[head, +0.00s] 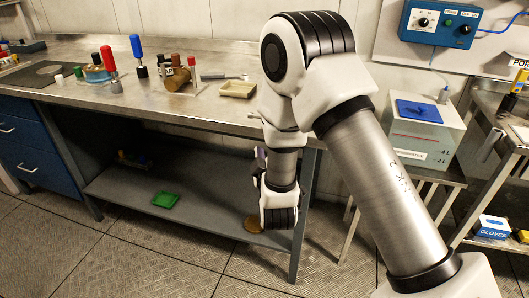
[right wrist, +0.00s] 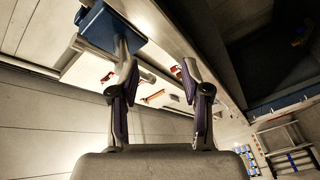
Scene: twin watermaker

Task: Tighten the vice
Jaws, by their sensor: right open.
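In the right wrist view a blue block (right wrist: 112,32), which looks like the vice body, is at the upper left, with a grey metal bar (right wrist: 148,73) beside it. My right gripper (right wrist: 158,66) is open, its two purple-padded fingers apart. The left finger's tip is close to the blue block and overlaps grey metal; I cannot tell whether they touch. In the head view my right arm covers the bench's right end and hides the vice body. A bit of purple on my right gripper (head: 260,156) shows below the bench edge. My left gripper is not in view.
The steel workbench (head: 180,106) carries a red-handled tool (head: 109,60), a blue-handled tool (head: 136,46), a brown cylinder (head: 173,80) and a beige tray (head: 238,90). A green tray (head: 166,200) lies on the lower shelf. A tank with a blue lid (head: 418,111) stands at right.

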